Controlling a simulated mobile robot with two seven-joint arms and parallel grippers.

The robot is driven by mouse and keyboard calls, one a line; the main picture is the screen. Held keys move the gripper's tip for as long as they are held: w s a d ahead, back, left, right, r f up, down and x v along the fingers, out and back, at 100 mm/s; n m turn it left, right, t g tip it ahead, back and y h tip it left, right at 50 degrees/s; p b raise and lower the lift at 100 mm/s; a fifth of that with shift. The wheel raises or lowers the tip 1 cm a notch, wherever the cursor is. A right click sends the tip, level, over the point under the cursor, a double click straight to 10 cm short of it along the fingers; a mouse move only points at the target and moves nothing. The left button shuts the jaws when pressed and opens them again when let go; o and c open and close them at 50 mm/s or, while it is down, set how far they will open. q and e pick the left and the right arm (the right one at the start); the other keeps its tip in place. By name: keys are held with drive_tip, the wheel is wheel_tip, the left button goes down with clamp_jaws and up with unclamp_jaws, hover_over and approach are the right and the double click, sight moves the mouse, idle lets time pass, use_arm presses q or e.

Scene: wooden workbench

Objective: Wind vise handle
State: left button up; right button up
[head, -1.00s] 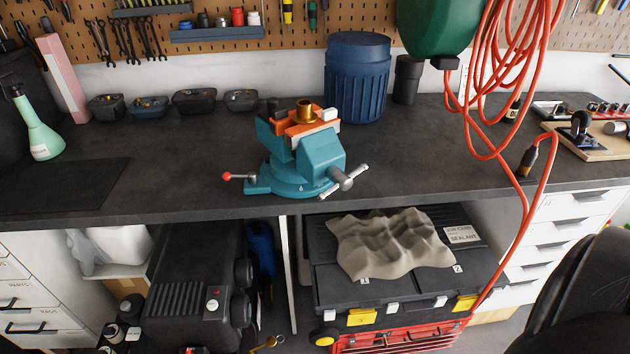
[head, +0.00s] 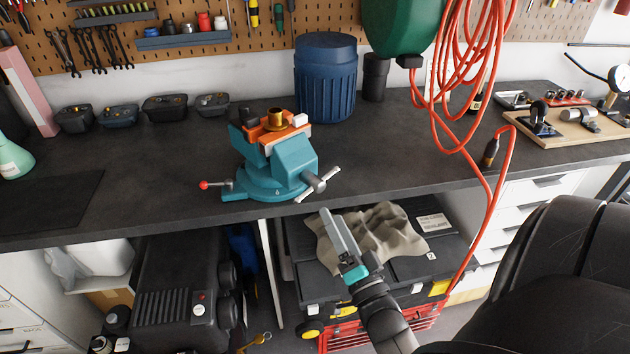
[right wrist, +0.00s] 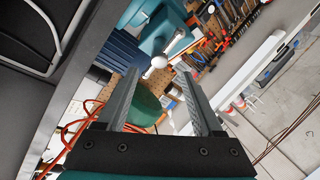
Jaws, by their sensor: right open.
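The teal vise (head: 275,178) stands on the dark workbench and has orange jaw parts with a brass-coloured piece (head: 276,117) between them. Its silver handle (head: 329,176) is a slanted bar through a round screw end at the vise's front right. My right gripper (head: 328,212) is in front of the bench edge, below and apart from the handle. In the right wrist view its two fingers (right wrist: 158,76) are spread and empty, with the handle's round end (right wrist: 159,62) showing beyond the gap between them. My left gripper is not in view.
A blue bin (head: 326,80) stands behind the vise. An orange hose (head: 470,165) hangs at the right over the bench edge. A grey cloth (head: 390,232) lies on a black toolbox below the bench. The bench top (head: 160,185) left of the vise is clear.

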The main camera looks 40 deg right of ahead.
sight(319, 192)
drive_tip(key=x, duration=1.1)
drive_tip(key=shift+s, duration=0.1)
clamp_jaws()
